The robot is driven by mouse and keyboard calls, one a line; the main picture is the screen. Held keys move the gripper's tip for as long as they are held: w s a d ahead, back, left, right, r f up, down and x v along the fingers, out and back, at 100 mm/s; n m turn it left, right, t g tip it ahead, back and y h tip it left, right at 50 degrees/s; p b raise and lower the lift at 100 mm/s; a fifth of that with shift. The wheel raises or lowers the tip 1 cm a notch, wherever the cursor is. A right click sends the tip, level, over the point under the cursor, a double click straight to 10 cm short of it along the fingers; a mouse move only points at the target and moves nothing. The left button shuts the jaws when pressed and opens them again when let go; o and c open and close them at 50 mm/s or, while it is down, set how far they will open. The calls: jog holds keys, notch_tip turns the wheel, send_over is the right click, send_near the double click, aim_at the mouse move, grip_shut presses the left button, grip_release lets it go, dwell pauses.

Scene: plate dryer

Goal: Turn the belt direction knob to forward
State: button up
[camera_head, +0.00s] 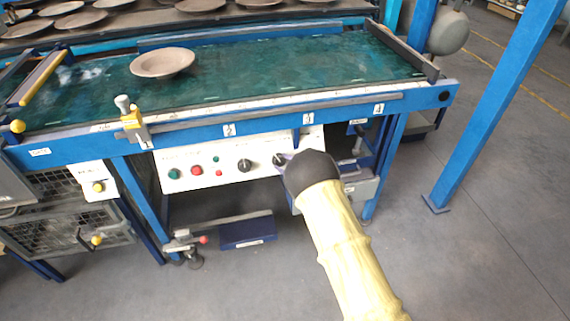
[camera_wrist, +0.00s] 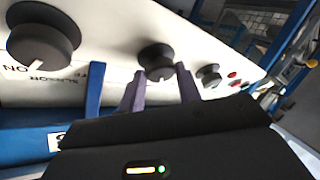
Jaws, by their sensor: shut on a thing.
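The white control panel (camera_head: 205,168) sits under the front rail of the belt table. My gripper (camera_wrist: 160,84) is at the panel, its two fingers shut on the sides of a round black knob (camera_wrist: 157,56). This is the middle of three knobs in the wrist view; its white mark shows at its lower edge between the fingers. In the head view the held knob (camera_head: 279,159) shows just left of my dark wrist, which hides part of the panel. The held knob's label cannot be read.
A larger black knob (camera_wrist: 42,42) with "ON" and "SENSOR" lettering is left in the wrist view. A smaller knob (camera_wrist: 209,75) is right. Green (camera_head: 174,174) and red (camera_head: 196,171) buttons are farther left in the head view. A plate (camera_head: 162,63) lies on the green belt (camera_head: 270,70).

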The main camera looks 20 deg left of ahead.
jog(key=o, duration=1)
jog(key=shift+c, duration=0.2)
jog(key=p+v, duration=0.3)
jog(key=v, duration=1.4)
jog(key=shift+s, duration=0.2)
jog(key=shift+d, duration=0.15)
